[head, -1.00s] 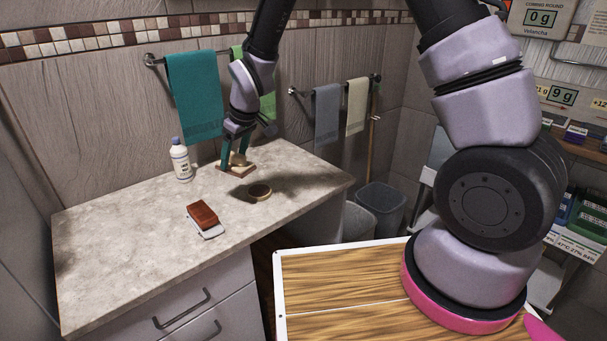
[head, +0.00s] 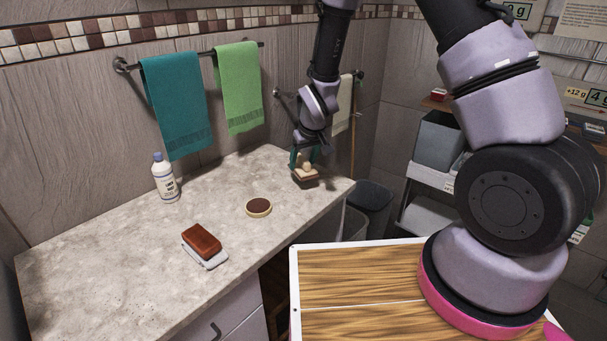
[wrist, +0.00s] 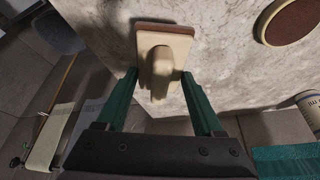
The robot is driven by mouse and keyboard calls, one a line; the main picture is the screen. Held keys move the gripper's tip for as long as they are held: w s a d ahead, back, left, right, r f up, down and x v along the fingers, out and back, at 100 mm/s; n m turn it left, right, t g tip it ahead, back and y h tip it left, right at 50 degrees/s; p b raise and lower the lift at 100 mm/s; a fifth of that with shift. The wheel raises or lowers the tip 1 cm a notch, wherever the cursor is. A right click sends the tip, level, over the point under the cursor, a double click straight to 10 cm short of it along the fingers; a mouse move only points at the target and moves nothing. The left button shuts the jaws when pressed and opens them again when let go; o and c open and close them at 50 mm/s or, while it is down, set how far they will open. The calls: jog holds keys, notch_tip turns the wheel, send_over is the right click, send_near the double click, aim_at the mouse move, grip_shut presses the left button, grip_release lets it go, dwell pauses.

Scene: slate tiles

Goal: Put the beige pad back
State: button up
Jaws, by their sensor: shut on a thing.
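The beige pad (head: 305,172), a beige block with a knob-like handle and a brown underside, is at the far right end of the counter. My gripper (head: 306,156) is shut on its handle from above. In the wrist view the pad (wrist: 162,50) shows between and beyond the two green fingers (wrist: 158,90), with its brown edge away from the gripper. The pad looks level and close over the counter (head: 110,265); I cannot tell whether it touches.
A round brown disc with a pale rim (head: 259,208), a red-brown block on a white base (head: 203,245) and a white bottle (head: 164,180) stand on the counter. Teal (head: 175,105) and green (head: 238,88) towels hang behind. The counter's front left is clear.

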aim_at(303, 172)
jog(key=shift+f, duration=2.2)
jog(key=o, duration=1.2)
jog(key=shift+f, duration=0.15)
